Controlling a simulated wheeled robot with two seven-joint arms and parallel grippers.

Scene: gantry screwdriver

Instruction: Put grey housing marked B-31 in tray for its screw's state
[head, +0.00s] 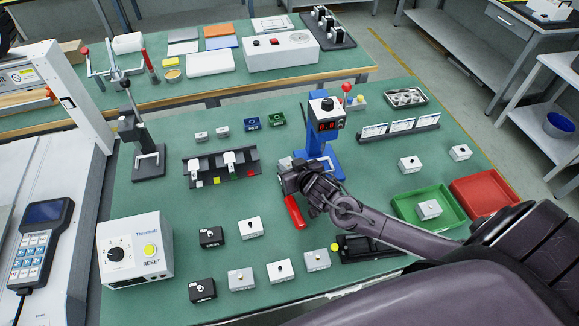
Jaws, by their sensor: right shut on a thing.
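My right gripper (289,174) reaches in from the right and is shut on a small light-grey block (285,163), which looks like a housing, just left of the blue stand. The fingers hide most of it, and no marking can be read. A green tray (407,208) at the right holds one grey housing (429,209). A red tray (484,196) beside it looks empty. More grey housings stand at the front (241,279) and at the right (410,165). My left gripper is not in view.
A blue stand with a red display (327,125) is close behind my right gripper. A red handle (295,212) shows just below the gripper. Black housings (211,237), a reset box (135,250) and a dark rack (221,170) are to the left. A black fixture (368,247) is under my forearm.

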